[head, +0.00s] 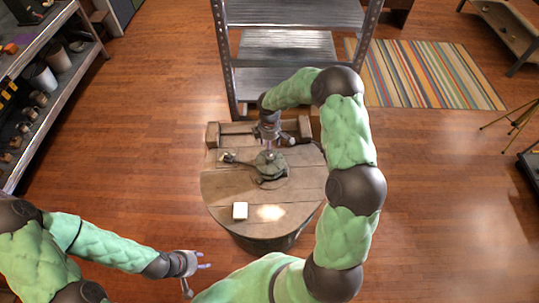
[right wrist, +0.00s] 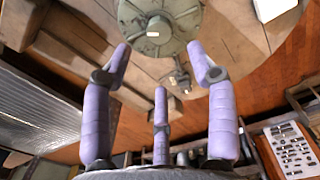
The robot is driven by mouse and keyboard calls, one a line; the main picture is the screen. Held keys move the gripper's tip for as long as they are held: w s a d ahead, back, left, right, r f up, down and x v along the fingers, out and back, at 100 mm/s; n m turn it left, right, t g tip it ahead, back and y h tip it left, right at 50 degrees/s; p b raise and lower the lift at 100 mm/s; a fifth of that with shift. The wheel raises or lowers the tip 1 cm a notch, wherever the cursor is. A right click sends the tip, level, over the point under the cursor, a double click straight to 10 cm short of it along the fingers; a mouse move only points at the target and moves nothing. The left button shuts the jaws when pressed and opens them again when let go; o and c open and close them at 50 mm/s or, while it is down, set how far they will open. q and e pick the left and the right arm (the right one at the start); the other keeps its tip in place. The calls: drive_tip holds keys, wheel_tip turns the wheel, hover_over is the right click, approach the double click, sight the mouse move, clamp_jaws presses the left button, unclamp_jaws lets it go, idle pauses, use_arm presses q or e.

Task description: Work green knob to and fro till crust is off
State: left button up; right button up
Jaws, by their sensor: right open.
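The green knob (head: 270,163) is a round grey-green wheel on a fitting on top of the round wooden table (head: 220,187). In the right wrist view the knob (right wrist: 160,27) shows at the top edge, partly cut off, with a pale hub at its middle. Whether crust is on it is too small to tell. My right gripper (right wrist: 158,62) is open, its purple fingers spread and empty, pointing at the knob from above without visible contact. In the head view it (head: 269,142) stands just over the knob. My left gripper (head: 200,265) is open and empty, away from the table at lower left.
A small white block (head: 240,211) lies on the table's front part. A small pipe fitting (head: 228,157) sits left of the knob. A metal rack (head: 290,47) stands behind the table, and a stocked shelf (head: 45,75) is at left.

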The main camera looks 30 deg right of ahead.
sight(270, 158)
wheel_tip(270, 158, down, 8)
drive_tip(key=shift+r+b, duration=0.1)
drive_tip(key=shift+b, duration=0.2)
